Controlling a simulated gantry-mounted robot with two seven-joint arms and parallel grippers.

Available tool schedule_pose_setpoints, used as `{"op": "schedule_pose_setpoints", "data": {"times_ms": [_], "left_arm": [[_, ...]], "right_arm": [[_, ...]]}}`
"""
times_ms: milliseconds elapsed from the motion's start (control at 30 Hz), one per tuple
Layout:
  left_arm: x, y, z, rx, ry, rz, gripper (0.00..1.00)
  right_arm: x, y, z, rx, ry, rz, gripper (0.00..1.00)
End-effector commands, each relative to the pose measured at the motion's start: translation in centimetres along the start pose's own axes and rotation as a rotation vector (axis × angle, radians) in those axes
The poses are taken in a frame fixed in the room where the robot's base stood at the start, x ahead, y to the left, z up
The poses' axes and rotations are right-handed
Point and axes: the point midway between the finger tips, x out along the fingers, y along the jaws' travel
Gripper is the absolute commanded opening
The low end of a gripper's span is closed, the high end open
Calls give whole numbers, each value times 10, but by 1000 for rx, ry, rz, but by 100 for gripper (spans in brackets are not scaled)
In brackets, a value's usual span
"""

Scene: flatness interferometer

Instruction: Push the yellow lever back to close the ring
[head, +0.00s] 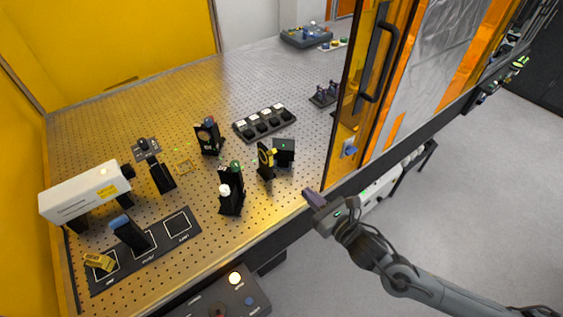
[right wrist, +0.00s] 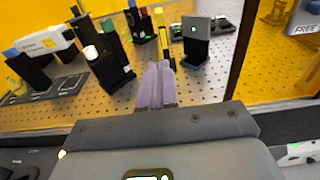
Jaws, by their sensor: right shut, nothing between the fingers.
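The ring mount (head: 265,160) is a slim black upright holder with yellow on it, standing near the front right of the perforated table in the head view. In the right wrist view its yellow lever (right wrist: 160,22) stands up just beyond my fingertips, in line with them. My right gripper (head: 314,197) is shut and empty at the table's front edge, to the right of the mount and apart from it. Its pale purple fingers show side by side in the right wrist view (right wrist: 155,84). Whether the ring is open is too small to tell. My left gripper is not in view.
A dark square-faced block (head: 284,150) stands close right of the mount. A black post with green and white caps (head: 231,190) stands to its left. An orange-framed door (head: 350,150) rises to the right. Bare table (head: 290,190) lies in front of the mount.

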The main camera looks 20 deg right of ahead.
Motion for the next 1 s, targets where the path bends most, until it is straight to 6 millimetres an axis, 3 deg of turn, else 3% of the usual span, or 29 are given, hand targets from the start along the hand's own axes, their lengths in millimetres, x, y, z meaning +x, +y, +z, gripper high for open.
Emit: {"op": "schedule_pose_setpoints", "data": {"times_ms": [167, 367, 833, 1000], "left_arm": [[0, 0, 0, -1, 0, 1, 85], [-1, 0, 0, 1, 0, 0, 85], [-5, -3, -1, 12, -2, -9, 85], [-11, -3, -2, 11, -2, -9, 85]], "right_arm": [[2, 0, 0, 2, 0, -1, 0], [18, -1, 1, 3, -2, -3, 0], [101, 0, 1, 5, -1, -2, 0], [116, 0, 18, 3, -1, 0, 0]]}}
